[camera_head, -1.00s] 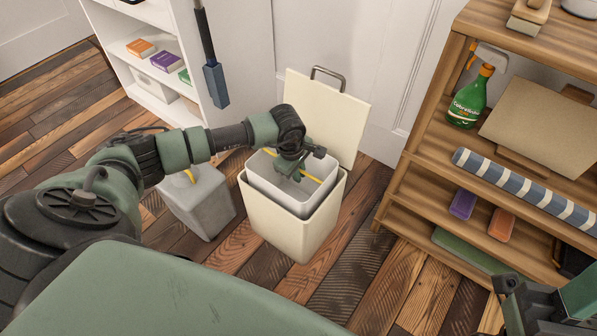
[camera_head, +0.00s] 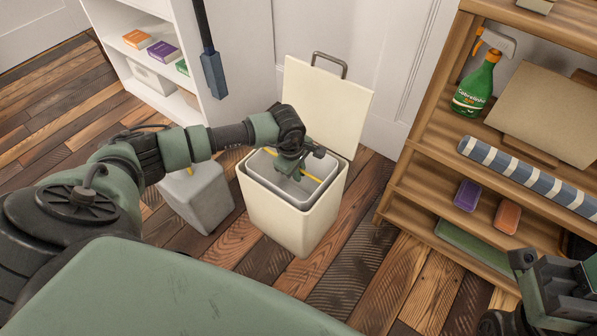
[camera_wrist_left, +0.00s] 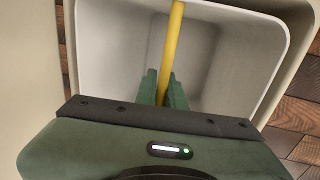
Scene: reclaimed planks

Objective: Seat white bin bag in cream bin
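The cream bin (camera_head: 295,228) stands on the floor with its lid (camera_head: 325,105) raised behind it. The white bin bag (camera_head: 261,167), box-shaped with a yellow strap across its top, is inside the bin mouth, its rim close to the bin's rim. My left gripper (camera_head: 290,170) points down into the bag opening. In the left wrist view its fingers (camera_wrist_left: 164,90) are closed around the yellow strap (camera_wrist_left: 173,45); their tips are partly hidden by the wrist. My right gripper (camera_head: 555,275) is at the lower right, empty as far as shows; its finger gap is unclear.
A grey box-shaped bag (camera_head: 203,196) with a yellow strap stands left of the bin. A wooden shelf (camera_head: 425,150) with a green spray bottle (camera_head: 474,88) and a striped roll (camera_head: 530,178) is at the right. A white shelf (camera_head: 150,85) stands at the back left.

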